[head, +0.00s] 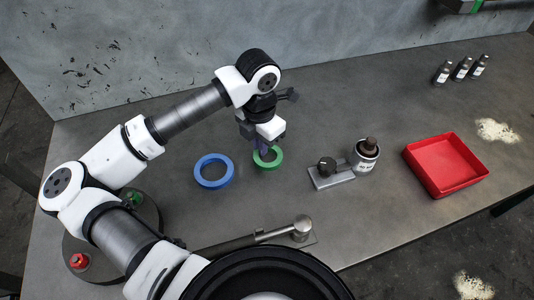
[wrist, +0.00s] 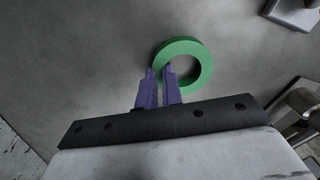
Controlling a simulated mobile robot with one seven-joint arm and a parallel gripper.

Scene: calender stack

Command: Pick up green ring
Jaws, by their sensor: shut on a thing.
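The green ring (head: 275,157) lies on the grey table below my gripper in the head view. My gripper (head: 263,150) points down at the ring's left side. In the wrist view the green ring (wrist: 203,52) shows as a flat ring with an open centre. My gripper's purple fingers (wrist: 158,76) are shut on the ring's left part, with one finger at its outer side and the other at its inner edge. I cannot tell from the views whether the ring is clear of the table.
A blue ring (head: 198,172) lies left of the green one. Several small bottles (head: 461,70) stand at the back right. The table between them is clear.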

